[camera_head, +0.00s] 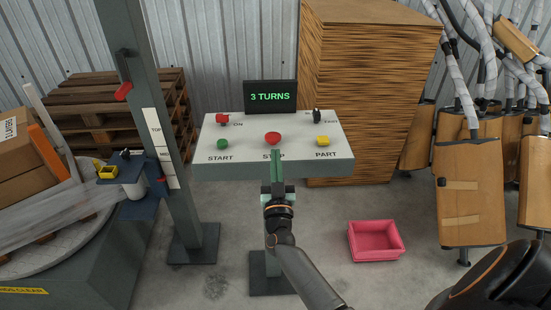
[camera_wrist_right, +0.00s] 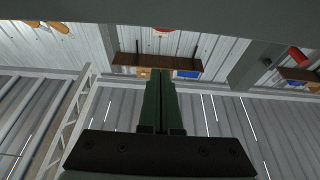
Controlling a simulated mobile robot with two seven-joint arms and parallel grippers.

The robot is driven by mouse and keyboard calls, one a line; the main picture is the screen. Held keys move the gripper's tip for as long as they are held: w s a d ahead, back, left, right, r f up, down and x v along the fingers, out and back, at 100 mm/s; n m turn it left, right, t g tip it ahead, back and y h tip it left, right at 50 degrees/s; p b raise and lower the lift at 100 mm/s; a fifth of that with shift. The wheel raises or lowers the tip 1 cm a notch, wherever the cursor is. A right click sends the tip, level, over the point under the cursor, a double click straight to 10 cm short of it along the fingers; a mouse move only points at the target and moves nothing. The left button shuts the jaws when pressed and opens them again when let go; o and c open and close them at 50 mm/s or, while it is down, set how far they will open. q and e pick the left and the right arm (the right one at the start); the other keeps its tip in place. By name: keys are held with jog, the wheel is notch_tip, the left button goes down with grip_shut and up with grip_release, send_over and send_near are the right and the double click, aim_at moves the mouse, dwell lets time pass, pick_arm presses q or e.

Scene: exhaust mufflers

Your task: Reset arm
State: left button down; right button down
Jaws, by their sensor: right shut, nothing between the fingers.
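My right gripper (camera_head: 276,155) rises from the bottom of the head view with its green fingers pointing up and pressed together, empty. Its tips overlap the front edge of the white control panel (camera_head: 330,160), just below the red STOP button (camera_head: 273,137). I cannot tell whether they touch the panel. The wrist view also shows the closed fingers (camera_wrist_right: 160,85). My left gripper is not in view.
A display (camera_head: 270,97) reads "3 TURNS". A grey post (camera_head: 150,110) and a wrapping turntable (camera_head: 60,250) with boxes stand left. Stacked brown sheets (camera_head: 365,80) stand behind. A pink bin (camera_head: 376,241) lies on the floor, right. Wrapped mufflers (camera_head: 470,200) hang at far right.

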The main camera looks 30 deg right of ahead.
jog(key=shift+s, duration=0.1)
dwell(0.6)
jog(key=s+a+f+n+y, duration=0.4)
jog(key=a+f+n+y, duration=0.2)
jog(key=a+f+y, duration=0.25)
jog(key=s+a+f+n+g+y, duration=0.1)
jog(key=s+a+f+g+y, duration=0.1)
jog(key=s+a+f+g, duration=0.2)
jog(key=s+a+f+n+g+y, duration=0.1)
jog(key=s+a+f+g+y, duration=0.2)
jog(key=s+f, duration=0.8)
jog(key=s+a+g, duration=0.2)
jog(key=s, duration=0.5)
jog(key=shift+s+f+g, duration=0.3)
